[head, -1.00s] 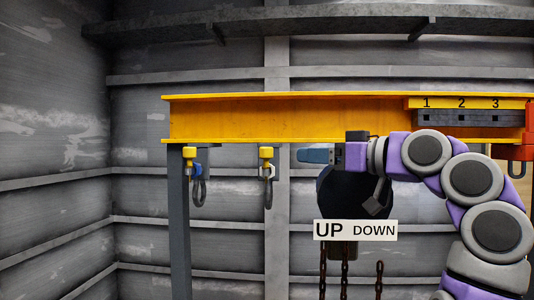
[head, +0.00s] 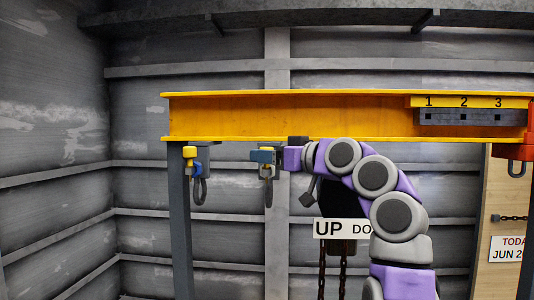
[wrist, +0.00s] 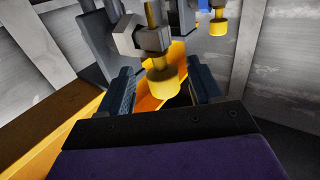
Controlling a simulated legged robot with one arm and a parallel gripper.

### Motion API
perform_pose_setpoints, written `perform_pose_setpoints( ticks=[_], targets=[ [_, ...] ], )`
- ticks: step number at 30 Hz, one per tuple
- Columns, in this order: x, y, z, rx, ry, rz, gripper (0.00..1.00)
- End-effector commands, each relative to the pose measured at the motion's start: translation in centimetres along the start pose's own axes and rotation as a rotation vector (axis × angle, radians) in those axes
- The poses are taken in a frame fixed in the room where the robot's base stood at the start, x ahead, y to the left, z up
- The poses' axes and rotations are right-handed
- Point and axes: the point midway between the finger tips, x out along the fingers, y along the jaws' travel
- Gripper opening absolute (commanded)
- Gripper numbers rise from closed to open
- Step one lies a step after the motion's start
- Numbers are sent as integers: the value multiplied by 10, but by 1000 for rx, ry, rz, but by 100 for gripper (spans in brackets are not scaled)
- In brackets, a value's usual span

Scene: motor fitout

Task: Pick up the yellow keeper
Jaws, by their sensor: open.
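A yellow keeper (head: 267,149) hangs under the yellow beam, above a dark shackle (head: 267,172). My gripper (head: 262,156) is at this keeper and partly covers it in the head view. In the wrist view the keeper (wrist: 163,83) is a yellow knob on a stem, standing between the two fingers of my open gripper (wrist: 161,75), with a gap visible on each side. A second yellow keeper (head: 189,152), with a blue part beside it, hangs farther left; it also shows at the top of the wrist view (wrist: 218,23).
The yellow beam (head: 290,116) runs just above my gripper. A grey post (head: 179,220) stands at the left. Below the beam are an UP/DOWN sign (head: 330,228) and hanging chains (head: 322,265). A dark block numbered 1, 2, 3 (head: 450,117) is at the right.

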Motion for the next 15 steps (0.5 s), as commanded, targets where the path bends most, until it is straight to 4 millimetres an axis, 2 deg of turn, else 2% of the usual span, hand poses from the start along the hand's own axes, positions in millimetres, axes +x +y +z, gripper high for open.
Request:
perform_pose_setpoints(
  ticks=[3, 9, 15],
  targets=[
    [10, -1, -2, -1, 3, 1, 64],
    [10, -1, -2, -2, 3, 2, 64],
    [9, 0, -2, -2, 3, 2, 45]
  ],
)
